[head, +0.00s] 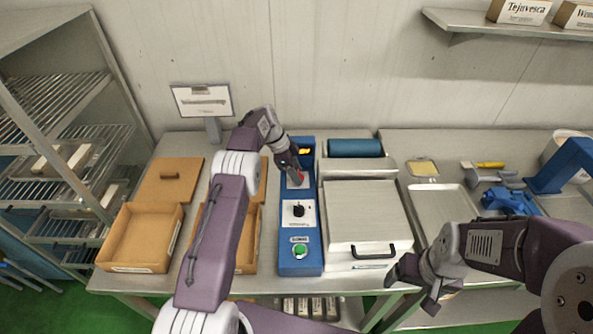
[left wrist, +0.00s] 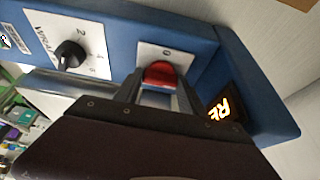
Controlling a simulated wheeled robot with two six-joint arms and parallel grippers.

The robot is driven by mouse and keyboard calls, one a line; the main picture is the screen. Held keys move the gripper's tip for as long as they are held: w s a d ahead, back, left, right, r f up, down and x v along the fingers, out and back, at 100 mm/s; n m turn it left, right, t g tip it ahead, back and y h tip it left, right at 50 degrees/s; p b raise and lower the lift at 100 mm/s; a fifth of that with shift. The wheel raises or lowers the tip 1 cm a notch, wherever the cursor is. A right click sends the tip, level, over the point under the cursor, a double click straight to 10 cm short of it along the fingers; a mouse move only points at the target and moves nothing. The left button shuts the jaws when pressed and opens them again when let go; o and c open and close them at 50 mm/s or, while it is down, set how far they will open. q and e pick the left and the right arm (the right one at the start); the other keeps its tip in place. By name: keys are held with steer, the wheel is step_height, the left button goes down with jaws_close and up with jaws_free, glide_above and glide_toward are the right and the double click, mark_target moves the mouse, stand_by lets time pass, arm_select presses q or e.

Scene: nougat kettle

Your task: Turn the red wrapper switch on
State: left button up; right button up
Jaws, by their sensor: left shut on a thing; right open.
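The red wrapper switch (left wrist: 160,74) sits on a pale plate on the blue control panel (head: 287,259). My left gripper (head: 297,178) is at the switch, and in the left wrist view its fingers (left wrist: 158,88) are shut on the red switch from both sides. Only a little red of the switch (head: 301,178) shows in the head view; the gripper hides the rest. A lit orange display (left wrist: 219,108) is beside the switch. My right gripper (head: 412,286) is open and empty, in front of the white box with the black handle.
The panel also has a black dial (head: 298,211) and a green button (head: 300,250). Cardboard boxes (head: 140,238) stand to the left. A white lidded box (head: 366,217) and a blue roll (head: 354,148) are right of the panel. A metal tray (head: 440,205) lies further right.

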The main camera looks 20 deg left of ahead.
stand_by(0.4)
arm_select(q)
steer(key=o, duration=1.4)
steer(key=shift+c, duration=0.2)
steer(key=v, duration=0.9)
